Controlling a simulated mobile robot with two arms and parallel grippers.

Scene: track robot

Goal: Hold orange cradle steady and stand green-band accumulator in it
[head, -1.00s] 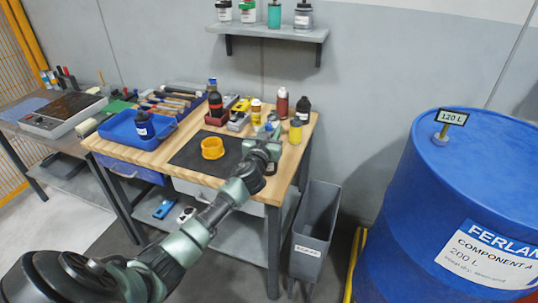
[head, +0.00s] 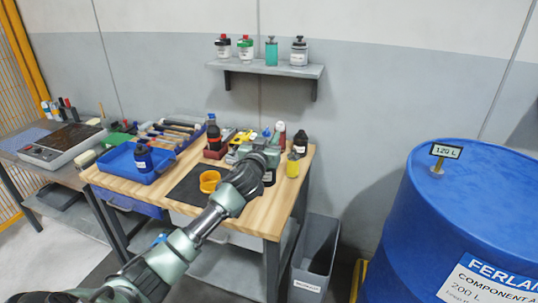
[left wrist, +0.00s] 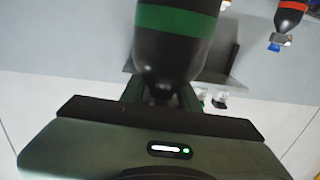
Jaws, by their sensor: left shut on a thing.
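The orange cradle (head: 209,182) sits empty-looking on a dark mat (head: 184,192) on the wooden bench. My left gripper (head: 268,147) is over the bench, up and right of the cradle in the head view. In the left wrist view the green-band accumulator (left wrist: 170,55), a dark rounded bottle shape, stands between the fingers with its narrow end at the gripper, which is shut on it. In the head view the gripper and arm hide most of it. The cradle is apart from the gripper. My right gripper is not in view.
A red-band accumulator (head: 214,137) stands in a red holder behind the cradle. A yellow bottle (head: 293,165) and a dark bottle (head: 300,143) stand at the bench's right. A blue tray (head: 130,164) is at left. A wall shelf (head: 265,69) hangs above; a blue drum (head: 440,210) stands right.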

